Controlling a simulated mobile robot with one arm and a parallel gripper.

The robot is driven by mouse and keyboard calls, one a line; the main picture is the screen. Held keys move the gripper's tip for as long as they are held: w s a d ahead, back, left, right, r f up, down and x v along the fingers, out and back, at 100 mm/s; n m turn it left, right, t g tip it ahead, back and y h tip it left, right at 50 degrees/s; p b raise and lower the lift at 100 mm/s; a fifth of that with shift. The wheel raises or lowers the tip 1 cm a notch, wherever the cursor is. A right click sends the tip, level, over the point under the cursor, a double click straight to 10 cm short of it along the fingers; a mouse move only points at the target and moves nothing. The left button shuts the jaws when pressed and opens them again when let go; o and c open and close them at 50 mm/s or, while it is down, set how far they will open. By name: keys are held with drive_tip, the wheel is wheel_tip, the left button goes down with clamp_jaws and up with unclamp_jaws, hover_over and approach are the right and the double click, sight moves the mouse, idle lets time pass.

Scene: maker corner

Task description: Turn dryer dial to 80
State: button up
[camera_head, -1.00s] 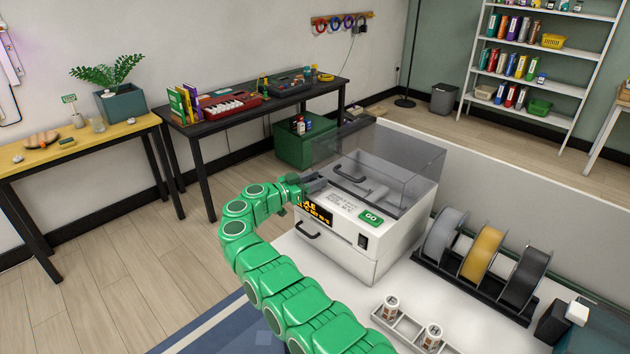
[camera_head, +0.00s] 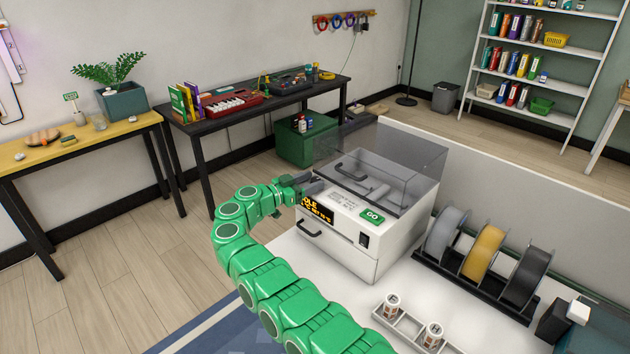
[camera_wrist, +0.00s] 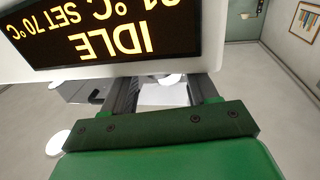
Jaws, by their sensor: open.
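The dryer (camera_head: 345,245) is a white box with a clear lid, a dark display (camera_head: 318,211), a green GO button (camera_head: 372,216) and a front handle. In the wrist view the display (camera_wrist: 105,30) is upside down and reads IDLE and SET 70 °C. My gripper (camera_head: 312,186) is at the dryer's left front corner, beside the display. In the wrist view my gripper (camera_wrist: 162,90) has its two dark fingers apart. A pale shape shows between them; I cannot tell whether it is the dial. The dial is not clearly visible in the head view.
The dryer stands on a white bench (camera_head: 350,325). A rack of filament spools (camera_head: 480,258) is on its right, and a tray with two small cups (camera_head: 412,330) is in front. A black table (camera_head: 250,108) stands behind on the left.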

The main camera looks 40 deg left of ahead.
drive_tip(key=s, duration=0.2)
drive_tip(key=s+a, duration=0.1)
drive_tip(key=s, duration=0.2)
drive_tip(key=shift+s, duration=0.15)
drive_tip(key=s+a+r+n+y, duration=0.1)
drive_tip(key=s+a+n+y, duration=0.25)
drive_tip(key=n, duration=0.45)
drive_tip(key=s+a+r+n+t+y, duration=0.15)
drive_tip(key=n+y, duration=0.25)
drive_tip(key=n, duration=0.5)
drive_tip(key=s+a+r+n+g+y, duration=0.1)
drive_tip(key=s+a+n+y, duration=0.25)
drive_tip(key=n, duration=0.45)
drive_tip(key=w+d+f+n+g+y, duration=0.15)
drive_tip(key=w+d+n, duration=0.25)
drive_tip(key=d+n, duration=0.5)
drive_tip(key=w+d+f+n+g, duration=0.1)
drive_tip(key=w+d+f+n, duration=0.15)
drive_tip(key=d+n, duration=0.55)
drive_tip(key=shift+w+a+r+n, duration=0.1)
drive_tip(key=shift+w+a+n, duration=0.25)
drive_tip(key=shift+w+a, duration=0.8)
drive_tip(key=shift+w+a+n, duration=0.4)
drive_tip(key=shift+w+a, duration=0.4)
drive_tip(key=shift+w, duration=0.6)
drive_tip(key=shift+w+a+r+n, duration=0.1)
drive_tip(key=shift+w+a+n, duration=0.25)
drive_tip(key=shift+w+a, duration=0.8)
